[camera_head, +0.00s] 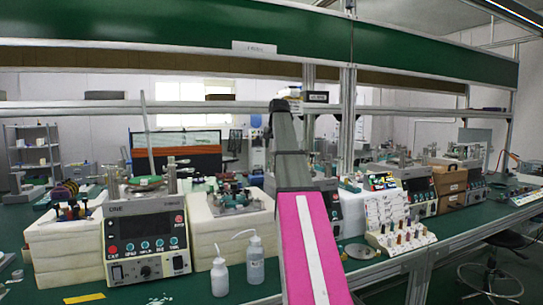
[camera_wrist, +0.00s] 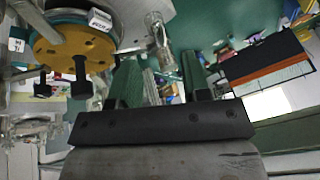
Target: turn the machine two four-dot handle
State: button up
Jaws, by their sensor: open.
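My gripper (camera_wrist: 160,72) is open in the wrist view, with its two dark fingers apart and nothing held between them. A clear or metallic post-like part (camera_wrist: 160,38) shows beyond the gap, but I cannot tell what it is. In the head view, a machine with a control panel (camera_head: 334,208) stands just right of my pink arm, which partly covers it. Its label is not readable, so I cannot confirm it is machine two. No handle with four dots can be made out in either view. My fingers are hidden in the head view.
The machine labelled ONE (camera_head: 147,243) stands at left between white foam blocks. Two squeeze bottles (camera_head: 255,262) stand near the front edge. Another control box (camera_head: 421,195) and a rack of small pegs (camera_head: 400,242) are at right. In the wrist view, a gold disc (camera_wrist: 75,48) with black knobs is at left.

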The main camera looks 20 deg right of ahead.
aim_at(272, 154)
jog(key=shift+x, duration=2.6)
grip_shut()
